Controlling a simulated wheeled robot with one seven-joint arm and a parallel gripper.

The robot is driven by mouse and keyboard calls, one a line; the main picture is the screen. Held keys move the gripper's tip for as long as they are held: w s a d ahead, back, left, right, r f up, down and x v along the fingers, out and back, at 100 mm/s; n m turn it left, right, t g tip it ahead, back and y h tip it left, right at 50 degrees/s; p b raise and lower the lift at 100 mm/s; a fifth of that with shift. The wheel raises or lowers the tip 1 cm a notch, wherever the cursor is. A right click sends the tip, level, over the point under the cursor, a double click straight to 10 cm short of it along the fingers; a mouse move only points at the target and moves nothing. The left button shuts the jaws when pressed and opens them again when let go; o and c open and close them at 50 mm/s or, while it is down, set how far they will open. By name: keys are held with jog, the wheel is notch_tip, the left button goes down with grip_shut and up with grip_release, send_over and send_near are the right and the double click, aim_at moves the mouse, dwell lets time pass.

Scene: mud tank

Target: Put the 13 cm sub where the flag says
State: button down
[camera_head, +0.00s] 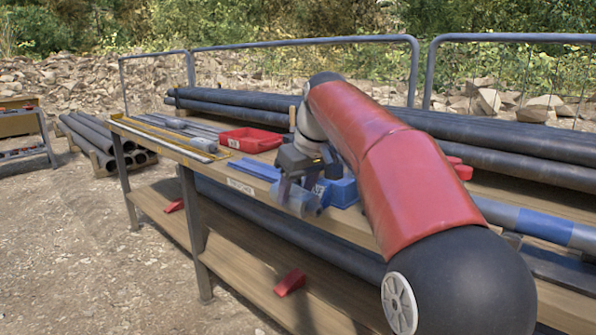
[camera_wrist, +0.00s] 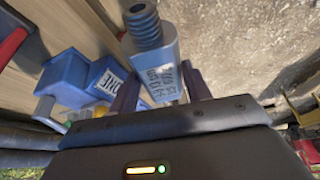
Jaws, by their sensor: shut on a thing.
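My gripper (camera_head: 300,182) is shut on a grey-blue sub (camera_head: 294,201), held at the bench's front edge. In the wrist view, the sub (camera_wrist: 158,70) sits between the two dark fingers (camera_wrist: 160,88), its dark ribbed or threaded end pointing toward the top. Dark handwriting on its flat side is too small to read surely. A blue bin (camera_head: 343,192) with a white label stands just beyond the gripper. The wrist view shows two blue bins: one at left (camera_wrist: 62,72) and one with a label (camera_wrist: 108,84) ending in "ONE". I cannot make out a flag.
A red tray (camera_head: 251,140) and a flat blue piece (camera_head: 254,169) lie on the bench left of my gripper. Long black pipes (camera_head: 240,111) run along the back. Red wedges (camera_head: 290,283) rest on the lower shelf (camera_head: 235,248). Open gravel (camera_head: 85,260) lies at left.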

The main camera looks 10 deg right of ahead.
jog(key=s+f+m+h, duration=0.1)
jog(key=f+m, duration=0.4)
jog(key=f, duration=1.6)
jog(key=s+f+m+h, duration=0.2)
jog(key=f+m, duration=0.3)
jog(key=f, duration=1.7)
jog(key=shift+s+f+m+h, duration=0.15)
jog(key=shift+s+m+h, duration=0.1)
jog(key=shift+m+h, duration=0.2)
